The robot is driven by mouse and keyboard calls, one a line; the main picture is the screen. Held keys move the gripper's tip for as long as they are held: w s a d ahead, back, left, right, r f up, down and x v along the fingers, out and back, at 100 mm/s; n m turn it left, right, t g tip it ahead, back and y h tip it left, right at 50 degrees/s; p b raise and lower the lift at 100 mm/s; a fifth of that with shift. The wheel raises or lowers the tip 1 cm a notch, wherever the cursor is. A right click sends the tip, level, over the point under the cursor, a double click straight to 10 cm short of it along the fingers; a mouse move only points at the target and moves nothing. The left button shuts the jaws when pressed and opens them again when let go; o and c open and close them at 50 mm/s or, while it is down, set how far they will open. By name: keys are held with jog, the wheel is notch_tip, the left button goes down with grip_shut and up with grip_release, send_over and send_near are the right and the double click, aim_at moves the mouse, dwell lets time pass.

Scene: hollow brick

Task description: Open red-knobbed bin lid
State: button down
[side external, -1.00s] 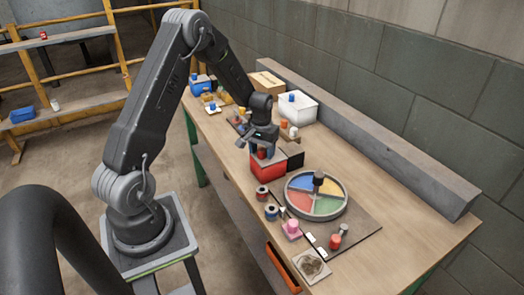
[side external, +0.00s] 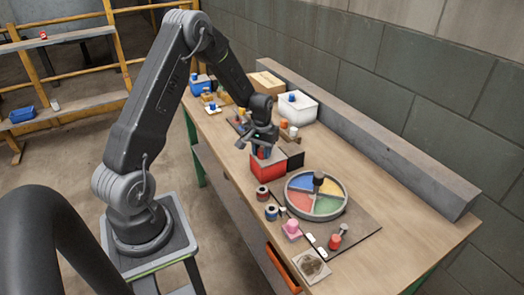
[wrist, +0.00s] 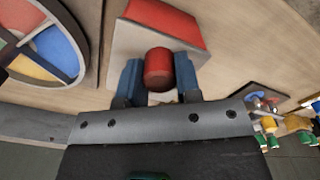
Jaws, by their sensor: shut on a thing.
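The red bin (side external: 270,170) stands on the wooden bench, below my gripper (side external: 262,150) in the side view. In the wrist view, my gripper (wrist: 158,62) has its blue fingers on either side of the red knob (wrist: 158,72), shut on it. The knob stands on a pale grey lid (wrist: 128,42). Beyond the lid's edge, a red part of the bin (wrist: 168,20) shows uncovered. In the side view the lid is mostly hidden by my fingers, and its exact tilt is hard to tell.
A round tray with coloured sectors (side external: 300,195) lies just right of the bin. Small spools (side external: 263,192) sit in front of it. A white bin (side external: 297,108) and a cardboard box (side external: 265,80) stand farther back. A grey ledge (side external: 390,150) runs along the wall.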

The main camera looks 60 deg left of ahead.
jog(key=w, duration=0.8)
jog(key=shift+w, duration=0.1)
jog(key=c, duration=0.8)
grip_release()
notch_tip(320, 180, up, 14)
